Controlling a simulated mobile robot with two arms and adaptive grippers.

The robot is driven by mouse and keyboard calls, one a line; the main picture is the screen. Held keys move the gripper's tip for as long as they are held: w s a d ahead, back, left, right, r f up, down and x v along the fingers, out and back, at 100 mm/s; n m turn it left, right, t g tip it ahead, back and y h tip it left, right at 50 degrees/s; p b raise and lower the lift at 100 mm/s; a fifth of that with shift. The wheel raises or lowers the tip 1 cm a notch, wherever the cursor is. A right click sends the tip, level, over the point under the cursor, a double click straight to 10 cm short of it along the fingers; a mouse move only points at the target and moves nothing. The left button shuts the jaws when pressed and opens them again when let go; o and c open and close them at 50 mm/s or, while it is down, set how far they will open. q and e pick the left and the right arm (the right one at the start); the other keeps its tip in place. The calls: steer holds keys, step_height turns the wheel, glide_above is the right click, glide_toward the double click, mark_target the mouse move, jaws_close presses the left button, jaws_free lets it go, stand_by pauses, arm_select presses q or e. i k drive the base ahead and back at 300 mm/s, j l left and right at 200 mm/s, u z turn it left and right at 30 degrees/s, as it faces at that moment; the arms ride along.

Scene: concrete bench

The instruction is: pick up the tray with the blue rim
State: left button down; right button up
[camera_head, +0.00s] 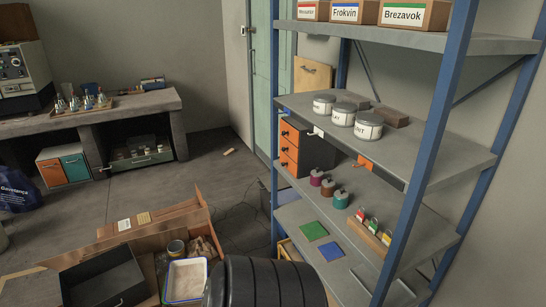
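The tray with the blue rim (187,280) is small, white inside and roughly rectangular. It shows at the bottom of the head view, inside or on the large wooden crate (130,243). A dark open box (104,279) is to its left, a small round tin (176,248) just behind it and a brown crumpled thing (204,248) behind it to the right. A large black ribbed round thing (265,283) stands close on its right, near or over its edge. Neither of my grippers is in view.
A blue-framed shelf rack (435,130) fills the right side, holding tins, jars and boxes. A concrete bench (115,108) stands at the back left with bottles on a rack. The floor (180,168) between them is mostly clear, with one small light block (229,151).

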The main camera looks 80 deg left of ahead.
mark_target(187, 278)
steer(key=u, duration=3.5)
steer(key=i+l+u, duration=0.15)
steer(key=i+l, duration=0.3)
steer(key=i, duration=0.1)
